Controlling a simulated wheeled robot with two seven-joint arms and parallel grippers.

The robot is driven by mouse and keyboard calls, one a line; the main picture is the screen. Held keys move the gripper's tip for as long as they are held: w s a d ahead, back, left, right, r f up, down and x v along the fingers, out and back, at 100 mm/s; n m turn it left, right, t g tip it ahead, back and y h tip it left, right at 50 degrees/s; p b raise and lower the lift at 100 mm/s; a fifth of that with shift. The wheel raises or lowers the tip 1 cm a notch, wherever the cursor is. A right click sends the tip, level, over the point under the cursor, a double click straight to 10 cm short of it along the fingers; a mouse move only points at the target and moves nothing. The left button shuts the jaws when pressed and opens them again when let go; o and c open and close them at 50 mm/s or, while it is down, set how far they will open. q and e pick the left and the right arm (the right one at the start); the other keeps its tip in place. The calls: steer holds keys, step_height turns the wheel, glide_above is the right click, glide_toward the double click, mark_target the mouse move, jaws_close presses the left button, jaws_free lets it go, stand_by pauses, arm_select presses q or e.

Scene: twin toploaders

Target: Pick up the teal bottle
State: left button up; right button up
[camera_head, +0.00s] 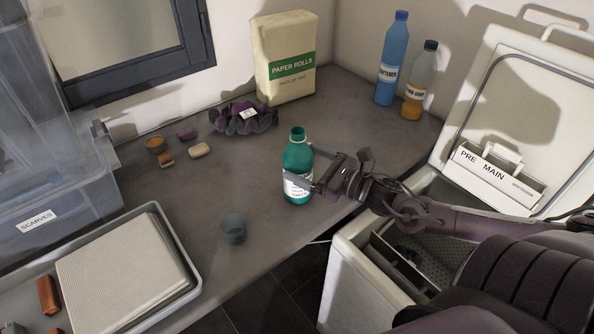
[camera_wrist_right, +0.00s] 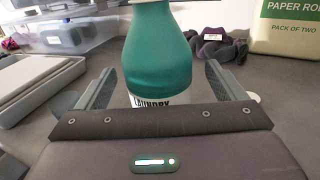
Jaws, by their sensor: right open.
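The teal bottle (camera_head: 298,160) stands upright on the grey counter, with a white label around its lower part. My right gripper (camera_head: 297,184) is at the bottle's lower half, reaching in from the right. In the right wrist view the bottle (camera_wrist_right: 157,55) rises between the two open fingers of my right gripper (camera_wrist_right: 163,85), with a visible gap to each finger. The bottle's base is hidden behind the gripper body in that view. My left gripper does not clearly show.
A small grey-blue cup (camera_head: 234,228) stands left of the bottle. A paper rolls pack (camera_head: 285,60), blue softener bottle (camera_head: 391,60) and orange bottle (camera_head: 419,82) stand at the back. An open toploader (camera_head: 345,270) is at right. A tray (camera_head: 185,292) and scarves box (camera_head: 60,200) are at left.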

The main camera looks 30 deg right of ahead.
mark_target(291, 156)
steer(key=x, duration=0.3)
steer(key=shift+w+a+r+p, duration=0.15)
steer(key=shift+w+r+p, duration=0.05)
steer(key=shift+w+p, duration=0.1)
steer(key=shift+w+a+f, duration=0.1)
steer(key=shift+w+a, duration=0.1)
steer(key=shift+w, duration=0.15)
steer(key=c, duration=1.4)
arm_select(q)
steer(key=shift+w+d+r, duration=0.1)
steer(key=shift+w+r, duration=0.15)
steer(key=shift+w, duration=0.4)
steer(key=shift+w+r, duration=0.2)
steer(key=shift+w, duration=0.4)
arm_select(e)
steer(key=shift+c, duration=0.6)
